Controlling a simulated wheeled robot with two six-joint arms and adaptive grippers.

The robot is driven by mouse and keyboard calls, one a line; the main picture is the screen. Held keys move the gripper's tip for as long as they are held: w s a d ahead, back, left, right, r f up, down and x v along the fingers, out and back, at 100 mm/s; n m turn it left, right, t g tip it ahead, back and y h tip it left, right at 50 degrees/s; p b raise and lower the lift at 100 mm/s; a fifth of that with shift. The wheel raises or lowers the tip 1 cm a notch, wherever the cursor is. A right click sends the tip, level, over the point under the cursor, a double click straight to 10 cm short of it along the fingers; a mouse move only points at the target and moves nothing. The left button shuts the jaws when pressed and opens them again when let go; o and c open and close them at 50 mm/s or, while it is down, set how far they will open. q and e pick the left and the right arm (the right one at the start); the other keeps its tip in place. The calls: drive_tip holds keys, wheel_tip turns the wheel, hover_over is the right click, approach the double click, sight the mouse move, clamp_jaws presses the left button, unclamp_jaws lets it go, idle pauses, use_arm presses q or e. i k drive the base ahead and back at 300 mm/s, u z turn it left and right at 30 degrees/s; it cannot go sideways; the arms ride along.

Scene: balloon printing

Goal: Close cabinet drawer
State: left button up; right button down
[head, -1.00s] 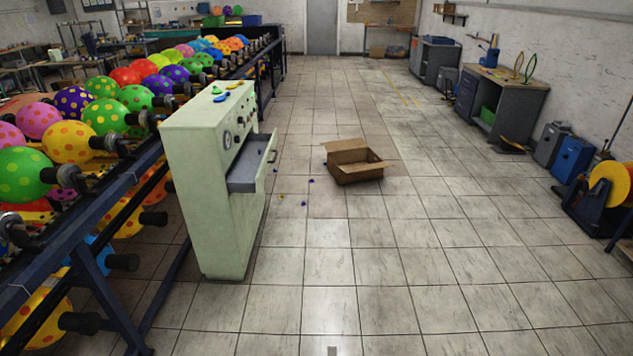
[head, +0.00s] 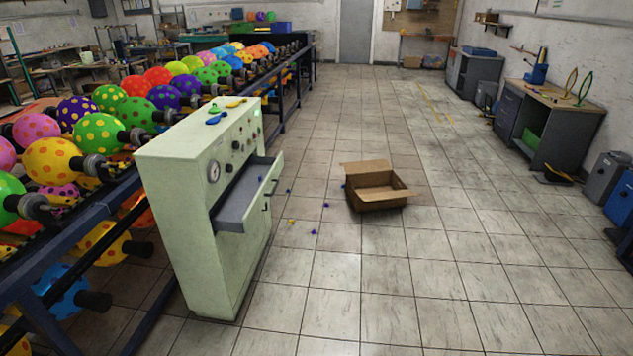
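A pale green cabinet (head: 200,240) stands on the tiled floor left of centre, with a round gauge and knobs on its front. Its drawer (head: 240,205) is pulled out toward the right, and the grey inside shows from above. The drawer's front has dark handles on its outer face. A few small coloured balloons lie on the cabinet's top. Neither of my grippers is in view.
A rack of dotted balloons (head: 100,135) runs along the cabinet's left side. An open cardboard box (head: 378,199) sits on the floor right of the drawer, with several small coloured bits between them.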

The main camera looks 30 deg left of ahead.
sight(237, 210)
drive_tip(key=u, duration=0.1)
drive_tip(key=i, duration=1.6)
drive_tip(key=u, duration=0.65)
drive_tip(key=i, duration=0.95)
drive_tip(key=u, duration=1.65)
drive_tip(key=i, duration=0.85)
drive_tip(key=u, duration=0.8)
